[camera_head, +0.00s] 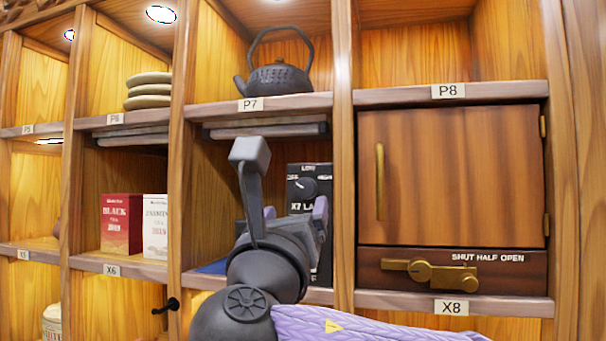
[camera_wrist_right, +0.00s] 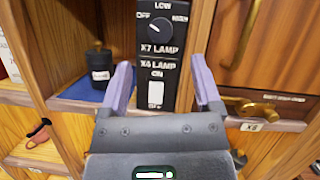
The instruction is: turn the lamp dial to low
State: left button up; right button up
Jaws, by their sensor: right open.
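The lamp dial (camera_head: 303,187) is a round black knob on a black panel marked X7 LAMP, with LOW printed above it. In the right wrist view the dial (camera_wrist_right: 160,34) has OFF at its upper left and another label at its right. Its pale pointer appears to lean up-left toward OFF. My right gripper (camera_head: 294,211) is in front of the panel, its lilac fingers spread and empty. In the wrist view the right gripper (camera_wrist_right: 160,68) straddles the panel's width below the dial, apart from it. My left gripper is not in view.
A white switch (camera_wrist_right: 155,94) marked X4 LAMP sits below the dial. A dark jar (camera_wrist_right: 100,64) stands on a blue mat left of the panel. A wooden door (camera_head: 460,180) with a brass handle is at the right, above a brass latch (camera_head: 430,273). A kettle (camera_head: 280,78) stands above.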

aim_at(305, 189)
jog(key=p+x, duration=0.1)
jog(key=x, duration=0.1)
jog(key=p+x, duration=0.1)
jog(key=x, duration=0.1)
jog(key=p+x, duration=0.1)
jog(key=x, duration=0.1)
jog(key=shift+d+r, duration=0.1)
jog(key=shift+r, duration=0.2)
jog(key=shift+w+p, duration=0.5)
jog(key=shift+f, duration=0.1)
grip_shut()
